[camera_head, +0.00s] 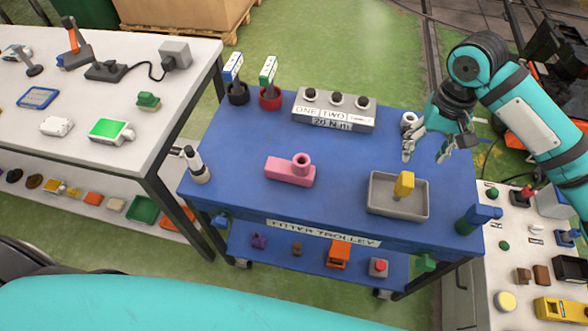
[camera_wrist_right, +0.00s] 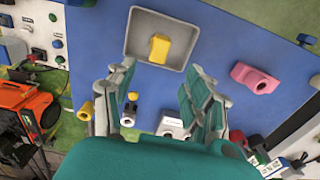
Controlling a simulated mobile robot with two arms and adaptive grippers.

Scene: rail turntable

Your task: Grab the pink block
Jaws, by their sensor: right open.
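The pink block (camera_head: 289,172) lies on the blue trolley top (camera_head: 235,150), left of the middle, with a short round hollow post standing on its right part. In the right wrist view the pink block (camera_wrist_right: 254,78) shows at the right, outside the fingers. My right gripper (camera_head: 427,150) is open and empty above the right part of the trolley, behind the grey tray and well to the right of the pink block. Its spread fingers (camera_wrist_right: 160,100) also show in the right wrist view. My left gripper is not in view.
A grey tray (camera_head: 376,203) with a yellow piece (camera_head: 404,185) stands between my right gripper and the trolley's front edge. A grey box with several black knobs (camera_head: 333,110) stands at the back. A white-and-black bottle (camera_head: 195,165) is at the left edge. The trolley top around the pink block is clear.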

